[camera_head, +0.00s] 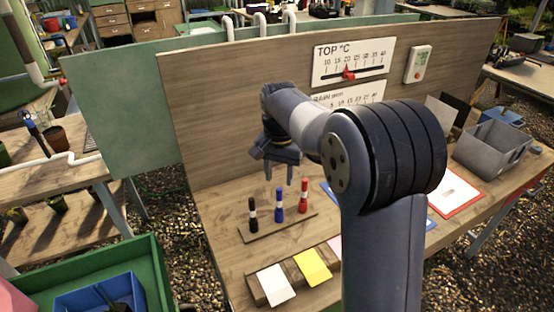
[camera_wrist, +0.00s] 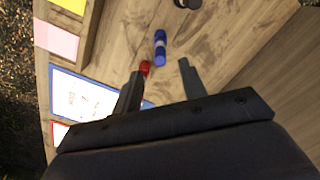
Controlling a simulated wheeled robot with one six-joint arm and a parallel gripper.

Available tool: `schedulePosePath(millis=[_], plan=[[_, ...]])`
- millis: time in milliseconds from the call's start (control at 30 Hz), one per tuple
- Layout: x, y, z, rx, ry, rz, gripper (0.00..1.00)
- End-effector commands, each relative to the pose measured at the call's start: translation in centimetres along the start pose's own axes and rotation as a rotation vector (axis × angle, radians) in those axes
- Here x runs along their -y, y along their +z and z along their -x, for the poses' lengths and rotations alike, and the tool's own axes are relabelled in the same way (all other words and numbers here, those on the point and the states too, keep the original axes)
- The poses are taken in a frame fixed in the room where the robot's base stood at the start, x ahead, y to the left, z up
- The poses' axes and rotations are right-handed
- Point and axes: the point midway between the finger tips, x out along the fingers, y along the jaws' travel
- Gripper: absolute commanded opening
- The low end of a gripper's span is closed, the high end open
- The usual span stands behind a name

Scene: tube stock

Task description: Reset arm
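My gripper (camera_head: 280,168) hangs from my bent arm above the wooden bench, over the row of marker-like tubes. Its two fingers are apart with nothing between them in the head view; it also shows open in the wrist view (camera_wrist: 160,82). A black tube (camera_head: 253,214), a blue tube (camera_head: 279,205) and a red tube (camera_head: 303,196) stand upright on a wooden strip (camera_head: 268,227). In the wrist view the blue tube (camera_wrist: 160,45) lies beyond the fingertips, and the red tube (camera_wrist: 145,68) is partly hidden by the left finger.
A wooden back panel (camera_head: 220,100) rises behind the bench with a "TOP °C" scale (camera_head: 352,60) and a small white device (camera_head: 418,64). White and yellow cards (camera_head: 275,284) lie at the front edge. A grey bin (camera_head: 490,150) and red-framed sheet (camera_head: 453,191) sit at right.

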Motion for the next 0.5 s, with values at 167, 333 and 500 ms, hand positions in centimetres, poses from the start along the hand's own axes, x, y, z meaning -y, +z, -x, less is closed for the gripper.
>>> schedulePosePath(millis=[167, 333, 500], plan=[[0.0, 0.0, -1.6, 0.004, 0.003, 0.000, 0.40], [0.0, 0.1, -4.6, 0.004, 0.003, 0.000, 0.40], [-0.1, 0.1, -8.0, 0.004, 0.003, 0.000, 0.40]])
